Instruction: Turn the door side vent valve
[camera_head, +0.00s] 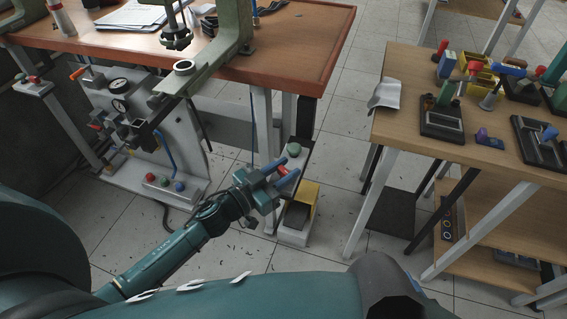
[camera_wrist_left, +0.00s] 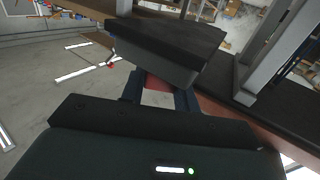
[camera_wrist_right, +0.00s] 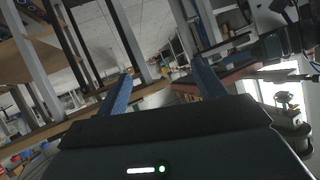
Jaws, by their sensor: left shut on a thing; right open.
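My left gripper (camera_head: 279,178) is low beside the right end of the red-topped bench, by a narrow panel with a green button (camera_head: 294,150). Its blue fingers are shut on a small red handle (camera_head: 282,170), which looks like the vent valve's handle. In the left wrist view the red handle (camera_wrist_left: 156,82) shows between the fingers, under a dark box-shaped part (camera_wrist_left: 165,50). The valve's body is mostly hidden. My right gripper (camera_wrist_right: 162,72) is open and empty in the right wrist view, with its fingers wide apart.
The press unit with gauges (camera_head: 120,95) and orange handles stands at left under the bench (camera_head: 300,70). A yellow and grey pedal box (camera_head: 299,212) sits on the floor below my left gripper. A wooden table (camera_head: 400,120) with tools stands right. Tiled floor between is clear.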

